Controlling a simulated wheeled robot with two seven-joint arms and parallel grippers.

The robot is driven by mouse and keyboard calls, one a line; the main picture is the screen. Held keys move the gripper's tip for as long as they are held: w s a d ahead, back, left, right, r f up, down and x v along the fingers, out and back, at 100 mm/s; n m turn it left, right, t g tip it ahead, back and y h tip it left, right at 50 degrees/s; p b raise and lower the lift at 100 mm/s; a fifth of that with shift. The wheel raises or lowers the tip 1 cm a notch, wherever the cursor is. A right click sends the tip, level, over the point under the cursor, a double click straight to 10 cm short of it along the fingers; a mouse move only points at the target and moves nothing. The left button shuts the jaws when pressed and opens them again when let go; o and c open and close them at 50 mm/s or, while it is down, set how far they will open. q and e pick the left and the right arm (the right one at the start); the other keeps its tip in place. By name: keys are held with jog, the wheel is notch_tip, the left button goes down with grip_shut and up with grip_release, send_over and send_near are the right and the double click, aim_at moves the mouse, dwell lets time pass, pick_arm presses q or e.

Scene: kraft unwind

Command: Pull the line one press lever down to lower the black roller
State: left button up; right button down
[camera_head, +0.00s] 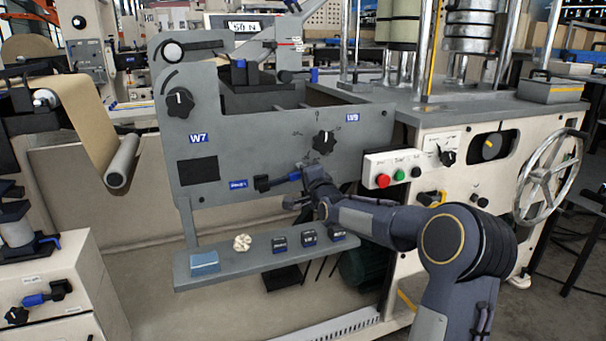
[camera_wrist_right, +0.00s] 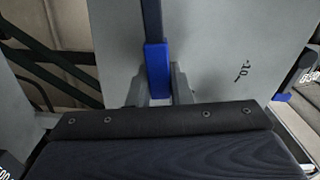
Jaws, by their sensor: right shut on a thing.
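The line one press lever (camera_head: 264,184) is on the grey machine panel, right of a small blue label (camera_head: 238,184). It has a black end at the left and a blue sleeve (camera_head: 294,175) at the right, and lies nearly level, tilted slightly up to the right. My right gripper (camera_head: 306,176) is shut on the blue sleeve. In the right wrist view the sleeve (camera_wrist_right: 157,70) sits between the two grey fingers. My left gripper is not in view. I cannot make out the black roller for certain.
Above the lever is a black star knob (camera_head: 324,141). A control box (camera_head: 398,170) with red and green buttons is at the right. A grey shelf (camera_head: 262,262) with small items lies below the lever. A spoked handwheel (camera_head: 548,177) stands far right.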

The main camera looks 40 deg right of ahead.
jog(key=shift+d+f+m+b, duration=0.1)
jog(key=shift+f+m+b, duration=0.8)
jog(key=shift+f+m, duration=0.25)
jog(key=c, duration=1.3)
grip_release()
jog(key=shift+c, duration=0.2)
jog(key=p+v, duration=0.1)
jog(key=v, duration=0.6)
jog(key=shift+s, duration=0.4)
